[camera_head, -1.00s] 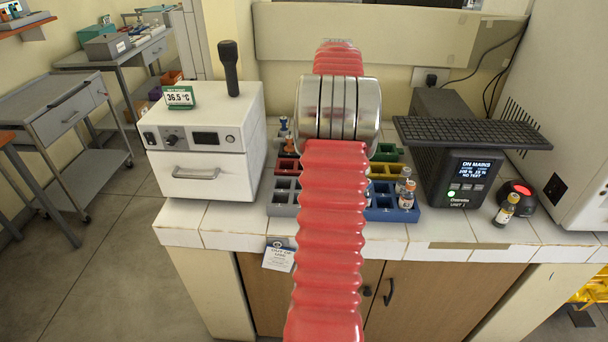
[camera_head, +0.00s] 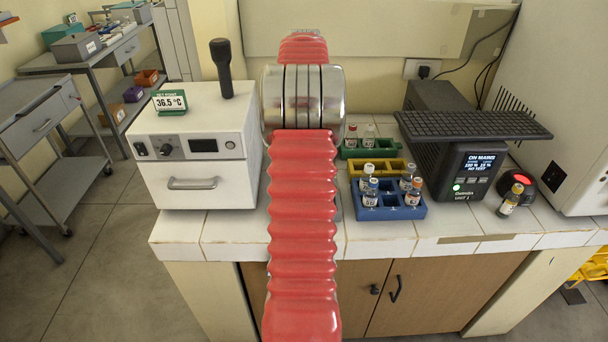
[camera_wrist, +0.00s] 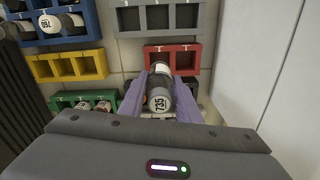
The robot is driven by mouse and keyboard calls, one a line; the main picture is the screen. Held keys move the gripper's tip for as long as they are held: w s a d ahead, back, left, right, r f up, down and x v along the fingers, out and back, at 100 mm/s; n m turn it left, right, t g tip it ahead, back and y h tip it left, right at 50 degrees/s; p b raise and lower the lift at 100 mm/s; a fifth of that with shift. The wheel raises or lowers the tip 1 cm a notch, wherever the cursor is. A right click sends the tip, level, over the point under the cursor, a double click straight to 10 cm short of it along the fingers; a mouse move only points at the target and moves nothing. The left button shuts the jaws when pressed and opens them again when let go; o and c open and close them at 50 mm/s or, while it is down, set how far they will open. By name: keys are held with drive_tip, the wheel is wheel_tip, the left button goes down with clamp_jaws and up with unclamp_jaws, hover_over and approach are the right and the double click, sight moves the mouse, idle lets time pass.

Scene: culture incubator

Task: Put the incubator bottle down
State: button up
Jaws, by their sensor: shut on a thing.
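My gripper (camera_wrist: 161,80) has two purple fingers, shut on a bottle (camera_wrist: 159,82) with a dark cap end, a white label and the number 735. In the wrist view the bottle overlaps the near edge of a red rack (camera_wrist: 184,48). I cannot tell how high it is above the counter or whether it touches anything. In the head view my red-sleeved arm hides the gripper and bottle. The white incubator box (camera_head: 200,186), with a 36.5 °C sign (camera_head: 170,102) on top, stands left of my arm with its front closed.
Blue (camera_head: 400,222), yellow (camera_head: 354,166) and green (camera_head: 350,153) racks hold bottles or show empty slots. A grey rack (camera_wrist: 158,33) lies beyond the red one. Right are a black device (camera_head: 468,180), a single bottle (camera_head: 510,201) and a red-lit puck (camera_head: 520,184). Bare tiles lie at the counter's front.

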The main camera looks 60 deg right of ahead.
drive_tip(key=shift+s+f, duration=0.1)
drive_tip(key=shift+f, duration=3)
drive_tip(key=shift+f, duration=0.1)
drive_tip(key=shift+f, duration=1.8)
drive_tip(key=o, duration=1.1)
drive_tip(key=shift+c, duration=0.2)
drive_tip(key=shift+r, duration=0.1)
wheel_tip(320, 180, up, 12)
drive_tip(key=shift+f, duration=0.1)
